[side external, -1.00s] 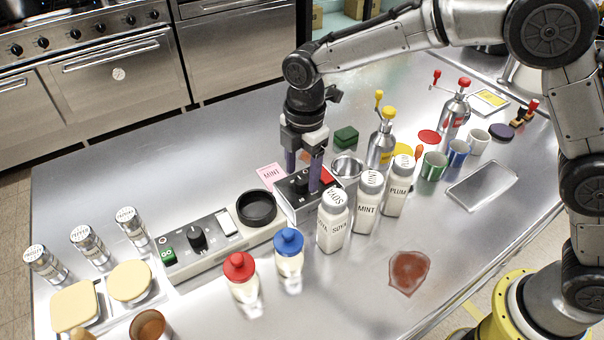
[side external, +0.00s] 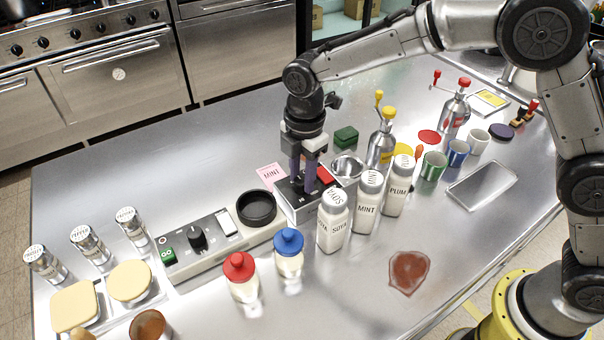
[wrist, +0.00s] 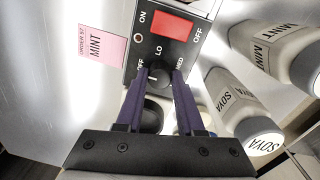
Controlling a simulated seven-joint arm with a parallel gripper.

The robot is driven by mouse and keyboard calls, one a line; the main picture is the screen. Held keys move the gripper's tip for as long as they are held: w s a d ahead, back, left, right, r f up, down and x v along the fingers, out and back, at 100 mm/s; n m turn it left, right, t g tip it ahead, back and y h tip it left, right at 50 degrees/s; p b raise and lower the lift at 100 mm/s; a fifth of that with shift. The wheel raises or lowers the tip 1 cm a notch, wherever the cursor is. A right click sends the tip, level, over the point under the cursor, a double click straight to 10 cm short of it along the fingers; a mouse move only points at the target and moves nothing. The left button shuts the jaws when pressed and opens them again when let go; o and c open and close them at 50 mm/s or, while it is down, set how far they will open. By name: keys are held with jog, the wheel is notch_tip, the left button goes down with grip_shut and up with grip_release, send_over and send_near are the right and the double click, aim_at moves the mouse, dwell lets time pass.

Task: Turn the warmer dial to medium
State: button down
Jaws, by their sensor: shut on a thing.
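The warmer is a box with a dark face and a red switch (wrist: 172,25), and beside the switch is its black dial (wrist: 158,80). Labels OFF, LO and MED ring the dial in the wrist view. A small pale mark shows on the dial, but I cannot tell clearly which label it points at. My gripper (wrist: 160,76) points down with its purple fingers shut on the dial, one on each side. In the side view my gripper (side external: 303,187) stands over the warmer box (side external: 300,210) and hides most of the dial.
White shakers, including SOYA (side external: 333,222), MINT (side external: 367,203) and PLUM (side external: 398,188), stand close right of the warmer. A pink MINT note (side external: 270,176) lies behind it. A second panel with a black knob (side external: 197,238) and a black round dish (side external: 256,208) is to the left.

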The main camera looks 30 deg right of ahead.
jog(key=shift+m, duration=0.4)
jog(key=m, duration=0.5)
jog(key=shift+m, duration=0.4)
jog(key=m, duration=0.3)
jog(key=shift+m+h, duration=0.3)
jog(key=m, duration=0.3)
jog(key=shift+a+m, duration=0.1)
jog(key=shift+m, duration=0.2)
jog(key=m, duration=0.3)
jog(key=shift+m, duration=0.3)
jog(key=m, duration=0.3)
jog(key=shift+m+g, duration=0.3)
jog(key=shift+m, duration=0.1)
jog(key=m, duration=0.5)
jog(key=shift+w+r+m, duration=0.1)
jog(key=shift+m, duration=0.6)
